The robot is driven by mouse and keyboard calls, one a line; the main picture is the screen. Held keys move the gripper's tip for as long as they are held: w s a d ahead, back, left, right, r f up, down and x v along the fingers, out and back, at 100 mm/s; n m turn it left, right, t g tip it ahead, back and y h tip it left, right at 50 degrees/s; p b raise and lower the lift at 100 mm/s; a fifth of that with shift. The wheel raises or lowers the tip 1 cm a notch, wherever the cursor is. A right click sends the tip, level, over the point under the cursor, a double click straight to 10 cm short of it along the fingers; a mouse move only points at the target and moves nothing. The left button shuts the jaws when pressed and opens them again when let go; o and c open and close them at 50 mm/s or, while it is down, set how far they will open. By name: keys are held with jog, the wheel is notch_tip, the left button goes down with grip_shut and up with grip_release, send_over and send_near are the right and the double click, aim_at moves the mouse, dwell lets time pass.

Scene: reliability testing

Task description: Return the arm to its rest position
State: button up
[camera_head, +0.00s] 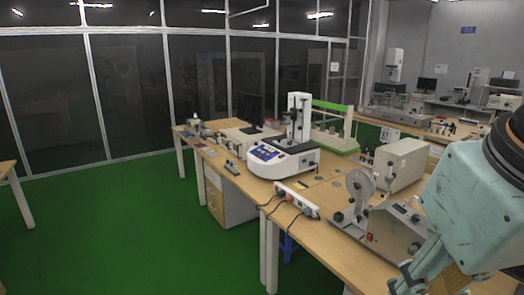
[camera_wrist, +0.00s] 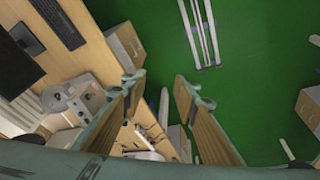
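My arm (camera_head: 478,205), pale teal with a dark joint, fills the right edge of the head view, over the near end of the workbench. The lower part of it runs down out of the frame. My gripper (camera_wrist: 159,82) shows in the wrist view with its two fingers apart, open. Nothing is held between them; green floor and bench equipment show far behind the gap. The gripper is above the bench and floor, and no contact is visible. Any gripper part in the head view is too cropped to read its state.
The long wooden workbench (camera_head: 330,215) carries a white tester with a blue panel (camera_head: 280,157), a grey machine with a reel (camera_head: 385,230), a box-shaped device (camera_head: 402,163) and a power strip (camera_head: 297,199). Green floor (camera_head: 110,230) is open at left. Glass partitions stand behind.

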jog(key=shift+s+a+f+m, duration=0.25)
jog(key=shift+s+f, duration=0.2)
jog(key=shift+s, duration=0.2)
jog(key=shift+s+a+f+m, duration=0.2)
jog(key=shift+s+f, duration=0.25)
jog(key=shift+s, duration=0.2)
jog(key=shift+o, duration=0.7)
jog(key=shift+w, duration=0.1)
dwell(1.1)
